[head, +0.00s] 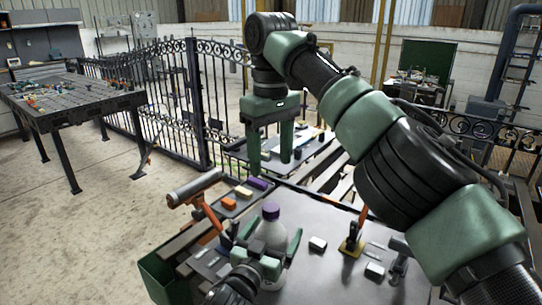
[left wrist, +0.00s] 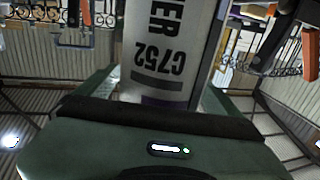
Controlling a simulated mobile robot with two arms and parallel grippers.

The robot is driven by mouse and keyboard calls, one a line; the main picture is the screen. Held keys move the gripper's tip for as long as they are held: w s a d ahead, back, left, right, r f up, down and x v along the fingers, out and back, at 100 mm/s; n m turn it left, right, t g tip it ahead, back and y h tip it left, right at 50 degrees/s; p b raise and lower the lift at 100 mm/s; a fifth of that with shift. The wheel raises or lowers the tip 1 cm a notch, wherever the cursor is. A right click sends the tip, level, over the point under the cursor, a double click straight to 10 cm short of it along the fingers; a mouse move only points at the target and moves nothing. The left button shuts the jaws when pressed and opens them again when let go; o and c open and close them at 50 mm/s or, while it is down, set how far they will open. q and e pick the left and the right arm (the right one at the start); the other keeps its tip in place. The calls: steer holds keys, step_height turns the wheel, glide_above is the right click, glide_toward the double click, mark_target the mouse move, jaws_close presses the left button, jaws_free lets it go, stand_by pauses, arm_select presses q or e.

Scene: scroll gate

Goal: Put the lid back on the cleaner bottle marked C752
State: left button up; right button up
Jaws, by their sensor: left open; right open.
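The bottle's label (left wrist: 165,52) reads C752, upside down in the left wrist view. My left gripper (head: 268,243) is open, with its fingers on either side of the bottle's body. I cannot tell whether they touch it. My right gripper (head: 270,164) is open and empty, pointing down above and behind the bottle, clear of the lid.
An iron gate (head: 185,105) stands behind. Another table (head: 85,105) is at the left.

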mark_target(271, 247)
arm_select(q)
steer(key=b+v, duration=0.1)
steer(key=v, duration=0.6)
